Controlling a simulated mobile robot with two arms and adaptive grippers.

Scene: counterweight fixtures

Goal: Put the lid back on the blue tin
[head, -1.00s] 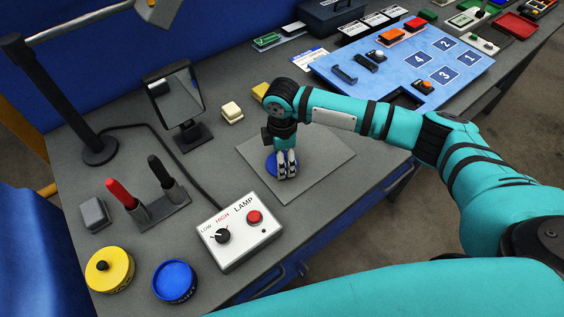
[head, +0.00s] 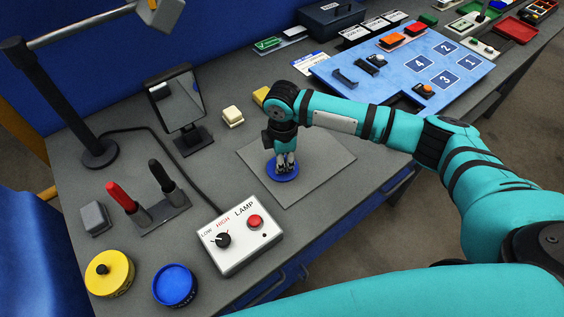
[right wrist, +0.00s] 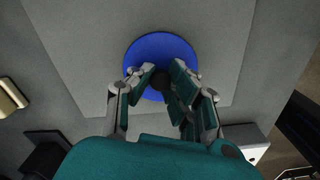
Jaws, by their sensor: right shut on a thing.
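The blue lid (head: 282,172) is on or just over the grey mat (head: 318,170) in the middle of the table. My right gripper (head: 285,163) points down over it and is shut on its dark knob; the lid also shows in the right wrist view (right wrist: 160,48) with the fingers (right wrist: 163,82) around the knob. Whether the lid touches the mat I cannot tell. The blue tin (head: 175,286) stands open at the front left of the table, away from the gripper. My left gripper is not in view.
A yellow tin (head: 110,272) with a black knob stands left of the blue tin. The lamp box (head: 240,240) lies between the blue tin and the mat. A pen stand (head: 160,212), mirror (head: 178,100) and lamp post (head: 60,105) stand behind. A blue board (head: 400,70) is at the back right.

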